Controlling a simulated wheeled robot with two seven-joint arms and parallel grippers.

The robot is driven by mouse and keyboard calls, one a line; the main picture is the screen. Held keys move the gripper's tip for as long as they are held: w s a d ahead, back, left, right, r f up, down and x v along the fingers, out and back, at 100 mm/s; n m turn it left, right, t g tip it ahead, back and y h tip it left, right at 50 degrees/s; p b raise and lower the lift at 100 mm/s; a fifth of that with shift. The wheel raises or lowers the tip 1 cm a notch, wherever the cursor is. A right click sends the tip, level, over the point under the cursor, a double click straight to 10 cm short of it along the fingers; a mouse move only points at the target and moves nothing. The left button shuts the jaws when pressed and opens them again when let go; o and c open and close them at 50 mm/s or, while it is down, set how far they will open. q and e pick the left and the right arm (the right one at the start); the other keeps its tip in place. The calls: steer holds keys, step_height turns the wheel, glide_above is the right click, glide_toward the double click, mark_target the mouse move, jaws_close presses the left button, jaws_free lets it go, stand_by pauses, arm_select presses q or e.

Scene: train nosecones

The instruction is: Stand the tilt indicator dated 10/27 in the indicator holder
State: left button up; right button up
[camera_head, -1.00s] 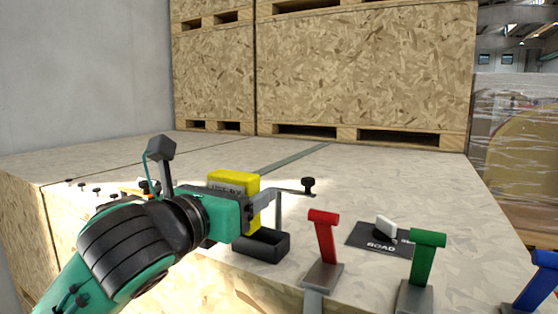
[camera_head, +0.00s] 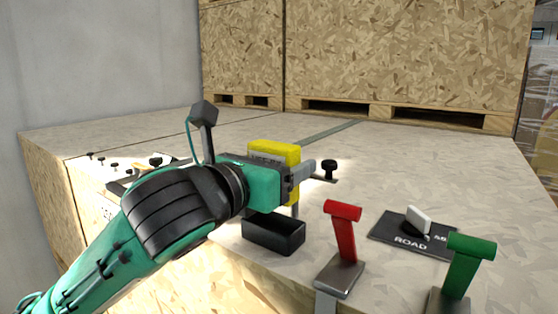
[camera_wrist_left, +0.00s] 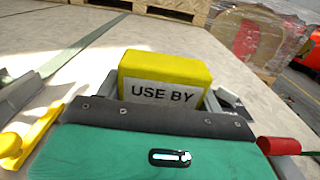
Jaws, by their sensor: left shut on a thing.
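My left gripper (camera_head: 297,178) is shut on a yellow tilt indicator (camera_head: 276,153), held above the crate top. In the left wrist view the yellow indicator (camera_wrist_left: 165,75) sits between the grey fingers and its white label reads "USE BY". The date is not readable. A black open-topped box (camera_head: 273,236), which looks like the indicator holder, stands just below the gripper near the crate's front edge. The indicator is apart from it, and the box's inside is mostly hidden. My right gripper is not in view.
A red-handled lever (camera_head: 341,245) and a green-handled lever (camera_head: 467,262) stand at the front edge, right of the box. A dark "ROAD" mat (camera_head: 385,226) with a white switch lies behind them. Several small black knobs (camera_head: 102,160) are at the left. Large wooden crates stand behind.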

arm_select(q)
step_height(320, 180, down, 2)
steer(key=shift+s+a+f+b, duration=0.1)
steer(key=shift+b, duration=0.35)
steer(key=shift+f+b, duration=0.55)
steer(key=shift+f, duration=0.25)
step_height(320, 180, down, 2)
steer(key=shift+b, duration=0.6)
steer(key=shift+f, duration=0.4)
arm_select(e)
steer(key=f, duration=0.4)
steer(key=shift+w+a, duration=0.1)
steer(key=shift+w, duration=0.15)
arm_select(q)
steer(key=o, duration=1)
steer(key=shift+o, duration=0.2)
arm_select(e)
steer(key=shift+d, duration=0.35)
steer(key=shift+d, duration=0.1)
